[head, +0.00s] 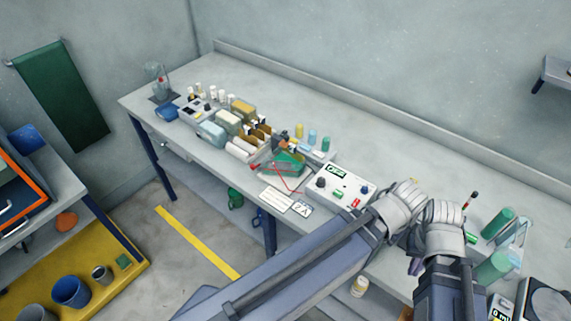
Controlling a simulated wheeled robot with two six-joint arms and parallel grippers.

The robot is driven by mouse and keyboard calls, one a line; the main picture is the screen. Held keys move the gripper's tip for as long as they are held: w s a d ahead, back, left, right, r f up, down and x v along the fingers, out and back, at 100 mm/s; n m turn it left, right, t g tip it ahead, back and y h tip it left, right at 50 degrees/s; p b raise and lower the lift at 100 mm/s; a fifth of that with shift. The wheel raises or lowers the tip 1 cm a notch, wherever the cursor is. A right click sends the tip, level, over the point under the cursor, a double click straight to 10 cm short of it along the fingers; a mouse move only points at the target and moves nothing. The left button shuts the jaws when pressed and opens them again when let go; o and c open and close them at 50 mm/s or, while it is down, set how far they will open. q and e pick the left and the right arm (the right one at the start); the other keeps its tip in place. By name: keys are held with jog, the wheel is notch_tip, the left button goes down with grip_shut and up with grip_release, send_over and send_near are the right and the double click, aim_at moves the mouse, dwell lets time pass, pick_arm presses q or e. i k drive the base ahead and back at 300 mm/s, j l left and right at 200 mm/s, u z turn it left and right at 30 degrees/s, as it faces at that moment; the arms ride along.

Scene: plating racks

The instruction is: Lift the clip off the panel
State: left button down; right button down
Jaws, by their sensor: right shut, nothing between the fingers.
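A small green panel (289,158) lies in a dark holder near the front edge of the bench. A thin red lead (283,181) loops in front of it, with a small red end at its left that may be the clip; it is too small to be sure. My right gripper (444,211) is over the bench, well to the right of the panel, shut and empty. My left gripper (408,193) is beside it, just right of the white control box, with its fingers close to the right hand; its opening cannot be made out.
The white control box (341,187) with knobs stands between the panel and my grippers. Bottles, blocks and small racks crowd the bench left of the panel. Green cylinders (497,223) and a scale (545,300) stand at the right. The back strip of the bench (400,165) is clear.

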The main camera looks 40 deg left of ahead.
aim_at(286, 142)
jog(key=u, duration=1.25)
jog(key=k+l+u, duration=0.2)
jog(key=l, duration=0.15)
